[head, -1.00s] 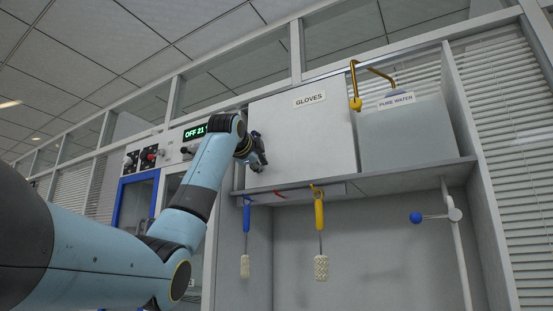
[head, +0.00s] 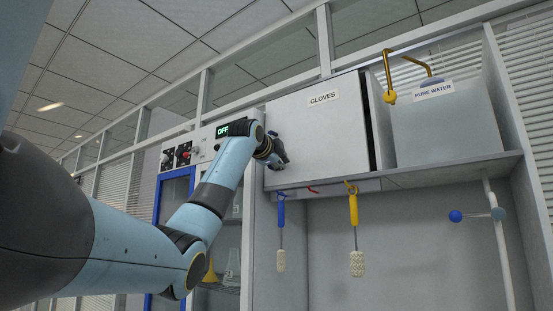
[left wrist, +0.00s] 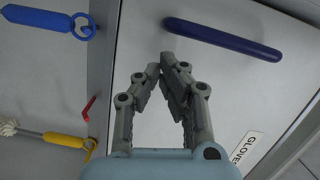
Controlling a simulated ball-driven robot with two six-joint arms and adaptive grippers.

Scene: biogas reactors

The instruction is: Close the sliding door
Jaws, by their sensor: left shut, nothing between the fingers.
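The sliding door is a white panel labelled GLOVES (head: 325,130), on the cabinet above the shelf in the head view. A dark gap shows along its right edge. In the left wrist view its white face (left wrist: 255,90) carries a long dark blue bar handle (left wrist: 222,38). My left gripper (head: 281,160) is at the door's left part in the head view. In the left wrist view my left gripper (left wrist: 165,62) has its fingertips together, empty, just beside the handle. I cannot tell whether they touch it.
Right of the door stand a PURE WATER tank (head: 440,130) and a brass tap (head: 390,97). A blue-handled brush (head: 281,210) and a yellow-handled brush (head: 353,210) hang below the shelf (head: 430,172). A control panel with an OFF display (head: 222,130) is at left.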

